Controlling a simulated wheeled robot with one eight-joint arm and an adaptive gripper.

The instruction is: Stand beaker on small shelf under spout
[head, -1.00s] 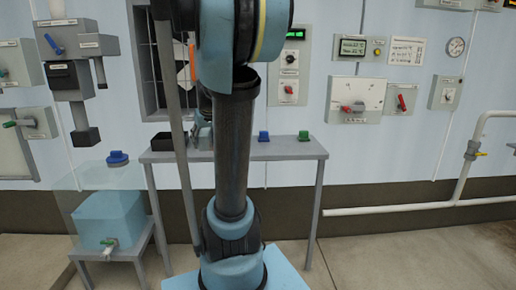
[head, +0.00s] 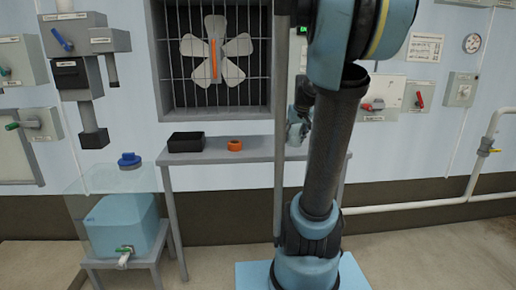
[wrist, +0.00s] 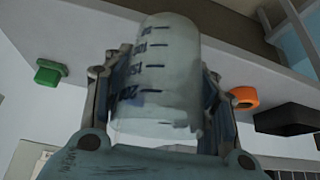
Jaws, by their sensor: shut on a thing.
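My gripper (wrist: 160,98) is shut on a clear beaker (wrist: 160,75) with dark graduation marks, its fingers on either side of the wall. In the head view the beaker (head: 297,131) is small and partly hidden, over the right part of the bench (head: 255,150). On the wall at far left, a grey unit has a narrow downward spout (head: 112,72). Beside it, lower, a small dark block (head: 93,139) sits at the end of a grey post; I cannot tell whether it is the small shelf. Beaker and gripper are far right of both.
A black tray (head: 186,142) and an orange ring (head: 235,145) are on the bench. A blue tank (head: 122,225) with a tap stands on a low stand at left. A barred fan opening (head: 213,60) is behind the bench. A green item (wrist: 50,72) shows in the wrist view.

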